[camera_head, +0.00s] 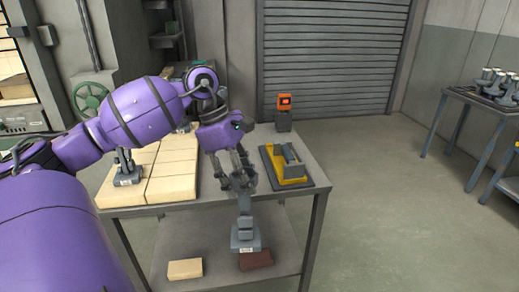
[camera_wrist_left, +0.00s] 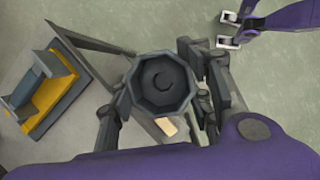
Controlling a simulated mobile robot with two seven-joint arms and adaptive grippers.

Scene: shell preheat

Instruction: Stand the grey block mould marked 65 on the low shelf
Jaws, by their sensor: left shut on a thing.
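My left gripper (camera_head: 243,186) is shut on a grey mould (camera_head: 245,236), with its fingers on either side of the upper part. The mould is upright, with a broad base and a pale label too small to read. In the left wrist view, its dark eight-sided top (camera_wrist_left: 161,86) sits between the fingers. In the head view it appears in front of the table edge, over the low shelf (camera_head: 217,249); I cannot tell whether its base touches the shelf. My right gripper (camera_wrist_left: 229,30) shows only in the left wrist view, with its pale tips apart and nothing between them.
A cream brick (camera_head: 185,268) and a dark red brick (camera_head: 256,260) lie on the low shelf. The tabletop holds cream blocks (camera_head: 172,168), another grey mould (camera_head: 125,168), a yellow-and-grey fixture (camera_head: 287,168) and an orange device (camera_head: 283,103). A side table (camera_head: 470,97) with several moulds stands right.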

